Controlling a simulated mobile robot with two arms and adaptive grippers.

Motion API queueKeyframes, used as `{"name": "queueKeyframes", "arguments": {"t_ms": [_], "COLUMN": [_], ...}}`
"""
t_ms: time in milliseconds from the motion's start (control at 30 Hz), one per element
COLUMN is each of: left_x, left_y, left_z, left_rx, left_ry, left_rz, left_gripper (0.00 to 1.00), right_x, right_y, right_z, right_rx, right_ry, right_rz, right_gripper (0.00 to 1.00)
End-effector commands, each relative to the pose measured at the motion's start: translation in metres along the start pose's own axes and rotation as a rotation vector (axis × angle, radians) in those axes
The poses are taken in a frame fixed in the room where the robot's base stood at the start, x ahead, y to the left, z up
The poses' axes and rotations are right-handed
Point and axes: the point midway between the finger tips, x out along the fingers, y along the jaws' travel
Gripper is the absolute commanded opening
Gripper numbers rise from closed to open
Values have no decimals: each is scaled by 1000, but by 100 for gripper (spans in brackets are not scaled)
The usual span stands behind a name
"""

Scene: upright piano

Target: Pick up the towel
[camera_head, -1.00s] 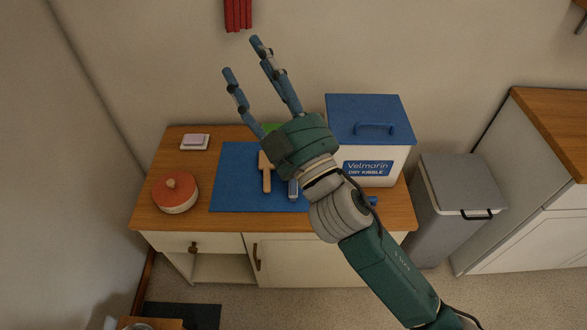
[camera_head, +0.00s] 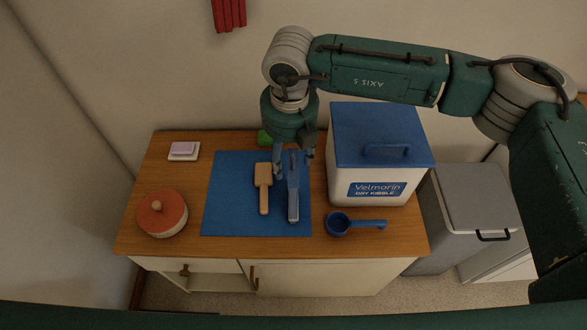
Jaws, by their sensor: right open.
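My right gripper (camera_head: 292,168) points down over the back of a blue mat or cloth (camera_head: 230,205) on the wooden counter. Its fingers are open and partly overlap the handled blue-grey tool below, so I cannot tell whether they touch anything. No thing is plainly a towel. The flat blue piece could be one, and red folded fabric (camera_head: 228,14) hangs on the wall at the top. A wooden brush (camera_head: 264,188) and a blue-grey tool (camera_head: 293,205) lie on the blue piece. My left gripper is out of view.
A white bin with a blue lid (camera_head: 380,135) stands right of the mat, with a blue scoop (camera_head: 340,224) before it. A red-lidded round pot (camera_head: 161,214) and a soap dish (camera_head: 184,151) are at left. A green item (camera_head: 264,137) is partly hidden. A grey bin (camera_head: 478,197) stands right.

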Motion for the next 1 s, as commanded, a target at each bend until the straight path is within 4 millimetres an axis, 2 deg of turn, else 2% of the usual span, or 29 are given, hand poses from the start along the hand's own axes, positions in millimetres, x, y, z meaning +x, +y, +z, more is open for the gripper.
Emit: {"name": "queueKeyframes", "arguments": {"t_ms": [67,133,333,467,567,800,1000], "left_x": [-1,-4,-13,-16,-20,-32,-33], "left_y": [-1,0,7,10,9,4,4], "left_z": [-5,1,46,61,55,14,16], "left_rx": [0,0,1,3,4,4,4], "left_ry": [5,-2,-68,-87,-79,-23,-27], "left_rz": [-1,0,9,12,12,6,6], "left_gripper": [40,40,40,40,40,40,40], "right_x": [2,10,42,52,59,94,106], "right_y": [-8,-10,-10,-9,-8,-7,-7], "right_z": [5,5,5,5,3,-2,-1], "right_rx": [8,11,10,8,7,8,7], "right_ry": [-12,-12,-11,-12,-11,-10,-13], "right_rz": [-27,-33,-30,-28,-28,-28,-26], "right_gripper": [53,53,53,53,53,53,53]}}
